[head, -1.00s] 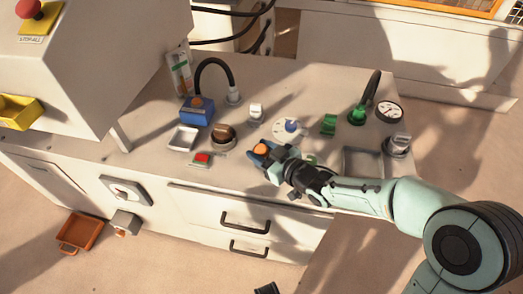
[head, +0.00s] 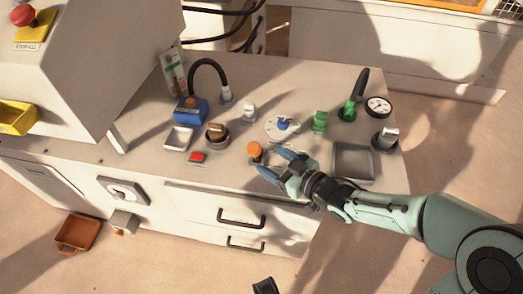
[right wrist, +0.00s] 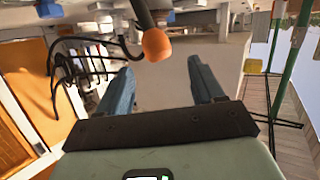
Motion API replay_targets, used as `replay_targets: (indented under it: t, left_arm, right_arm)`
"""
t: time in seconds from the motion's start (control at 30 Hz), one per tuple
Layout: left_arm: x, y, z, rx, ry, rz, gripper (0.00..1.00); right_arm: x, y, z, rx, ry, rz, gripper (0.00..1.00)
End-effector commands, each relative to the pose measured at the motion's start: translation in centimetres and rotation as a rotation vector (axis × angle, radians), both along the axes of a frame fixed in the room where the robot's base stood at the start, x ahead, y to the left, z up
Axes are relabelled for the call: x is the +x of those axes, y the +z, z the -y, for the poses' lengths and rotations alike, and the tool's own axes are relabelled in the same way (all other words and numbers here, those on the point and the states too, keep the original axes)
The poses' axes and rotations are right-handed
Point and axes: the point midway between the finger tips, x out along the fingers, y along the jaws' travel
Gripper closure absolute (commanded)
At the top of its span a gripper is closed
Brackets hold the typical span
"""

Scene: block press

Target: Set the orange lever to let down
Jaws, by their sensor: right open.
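The orange lever shows as an orange knob (head: 254,150) near the front edge of the bench top, left of my right gripper. In the right wrist view the orange knob (right wrist: 156,44) sits on a dark stem just beyond the fingertips. My right gripper (head: 272,163) has blue fingers spread apart and empty; the open fingers also show in the right wrist view (right wrist: 160,66). The knob is not held, and a gap shows between it and the fingers. The lever's base and any markings are too small to read.
The bench top (head: 300,80) holds a red button (head: 198,157), a brown knob (head: 216,132), a white dial (head: 283,127), a green switch (head: 320,121), a blue box (head: 190,109) and a grey tray (head: 353,162). A white housing (head: 95,70) stands at the left.

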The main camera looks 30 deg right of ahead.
Motion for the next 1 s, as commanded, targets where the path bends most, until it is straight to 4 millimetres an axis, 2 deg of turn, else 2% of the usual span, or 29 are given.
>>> replay_targets:
  t: [0.1,0.33,1.0]
  left_arm:
    - [-1.1,0.9,0.6,-0.014,-0.012,-0.027,0.57]
    - [-2.3,1.5,1.2,-0.029,-0.024,-0.06,0.57]
    - [-2.4,1.5,1.2,-0.031,-0.025,-0.063,0.57]
  right_arm:
    - [-2.3,0.9,0.8,0.0,-0.001,0.002,0.33]
    - [-4.5,1.3,1.4,0.001,0.001,0.002,0.33]
    - [-4.7,1.2,1.5,0.001,0.002,0.001,0.33]
